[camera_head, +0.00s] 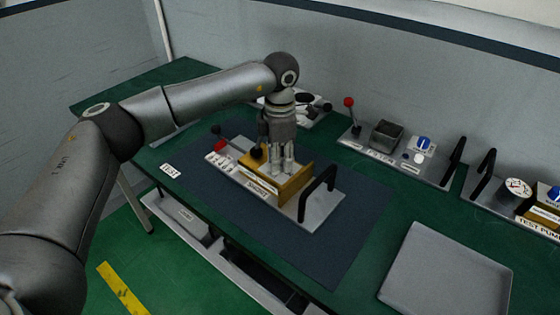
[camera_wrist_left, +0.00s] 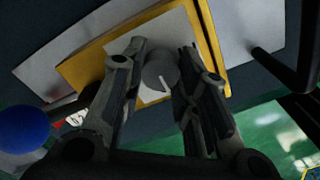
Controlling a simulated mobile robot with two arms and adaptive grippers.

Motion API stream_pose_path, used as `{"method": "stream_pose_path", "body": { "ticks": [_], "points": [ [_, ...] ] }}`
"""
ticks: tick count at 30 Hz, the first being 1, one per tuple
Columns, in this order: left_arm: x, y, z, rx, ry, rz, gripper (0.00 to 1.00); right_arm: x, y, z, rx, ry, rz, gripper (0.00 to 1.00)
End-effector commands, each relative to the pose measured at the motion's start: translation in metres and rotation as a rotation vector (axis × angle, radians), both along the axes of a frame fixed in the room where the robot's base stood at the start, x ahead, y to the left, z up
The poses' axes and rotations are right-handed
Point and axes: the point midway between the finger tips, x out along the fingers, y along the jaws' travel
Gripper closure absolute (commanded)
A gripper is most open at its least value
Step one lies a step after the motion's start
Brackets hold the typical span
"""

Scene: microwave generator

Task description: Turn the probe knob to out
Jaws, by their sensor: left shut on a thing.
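The yellow-sided box (camera_head: 292,186) with a white label stands on a grey panel in the middle of the dark mat. My left gripper (camera_head: 284,170) points down onto the top of this box. In the left wrist view, a round grey knob (camera_wrist_left: 160,73) with a thin pale line on it sits on the box's pale top. The left gripper's fingers (camera_wrist_left: 160,85) stand on either side of this knob and are shut on it. The label by the knob is not legible, so I cannot read its setting. My right gripper is not in view.
A black handle (camera_head: 318,190) rises from the panel right of the box. Levers with a red ball (camera_head: 220,146) and a black ball (camera_head: 216,130) stand left. More panels with knobs and handles line the wall. A grey tray (camera_head: 447,272) lies front right.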

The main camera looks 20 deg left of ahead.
Motion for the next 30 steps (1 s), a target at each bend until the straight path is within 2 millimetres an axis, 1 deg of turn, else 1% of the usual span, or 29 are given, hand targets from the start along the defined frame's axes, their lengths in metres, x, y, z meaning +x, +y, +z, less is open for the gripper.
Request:
{"method": "stream_pose_path", "body": {
  "ticks": [6, 17, 18, 22, 23, 30],
  "points": [
    [0.0006, -0.0004, 0.0012, -0.002, -0.003, -0.029, 0.96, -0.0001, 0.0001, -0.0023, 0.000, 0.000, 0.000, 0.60],
    [0.0006, -0.0006, 0.0015, -0.002, -0.003, -0.032, 0.96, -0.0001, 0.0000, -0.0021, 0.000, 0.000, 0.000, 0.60],
    [0.0006, -0.0006, 0.0015, -0.002, -0.003, -0.032, 0.68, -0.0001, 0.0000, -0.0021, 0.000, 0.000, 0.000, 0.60],
    [0.0004, -0.0006, 0.0012, -0.001, -0.002, -0.031, 0.51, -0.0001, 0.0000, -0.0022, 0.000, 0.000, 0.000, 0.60],
    [0.0004, -0.0005, 0.0011, -0.001, -0.002, -0.031, 0.49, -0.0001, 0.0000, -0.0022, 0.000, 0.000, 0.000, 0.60],
    [0.0001, -0.0004, 0.0004, -0.001, 0.000, -0.030, 0.49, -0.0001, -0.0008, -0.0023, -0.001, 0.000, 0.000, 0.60]
  ]
}}
